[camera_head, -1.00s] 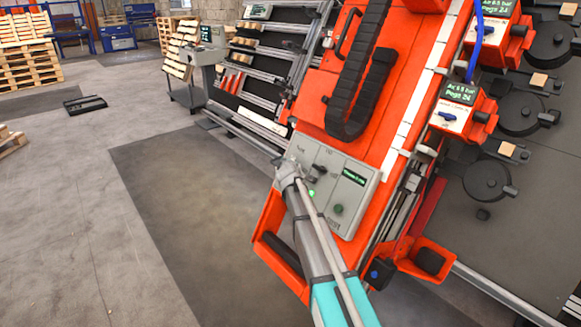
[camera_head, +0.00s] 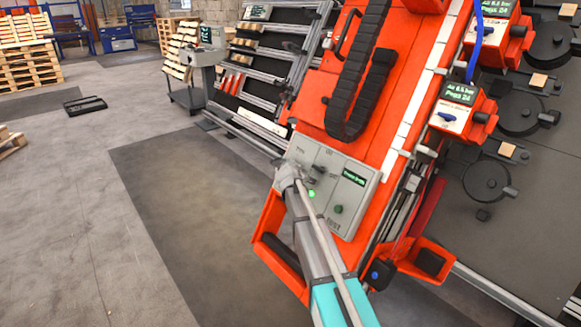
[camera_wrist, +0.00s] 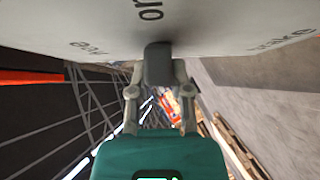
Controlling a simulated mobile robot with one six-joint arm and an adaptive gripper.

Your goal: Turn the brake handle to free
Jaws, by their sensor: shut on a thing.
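A light grey control panel (camera_head: 354,212) is mounted on the orange machine. In the wrist view the panel face (camera_wrist: 215,25) fills the top, with dark lettering seen at odd angles, including "on" and "brake". A dark grey handle (camera_wrist: 158,64) stands out from the panel between my fingertips. My gripper (camera_wrist: 160,88) is shut on this handle, one finger on each side. In the head view my gripper (camera_head: 288,177) is at the panel's left part and hides the handle. A black switch (camera_head: 320,170) shows just right of it.
A green lamp (camera_head: 311,193), a green button (camera_head: 338,209) and a small display (camera_head: 354,176) are on the panel. An orange guard frame (camera_head: 266,222) is below and left of my arm. The grey floor (camera_head: 90,200) at left is open.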

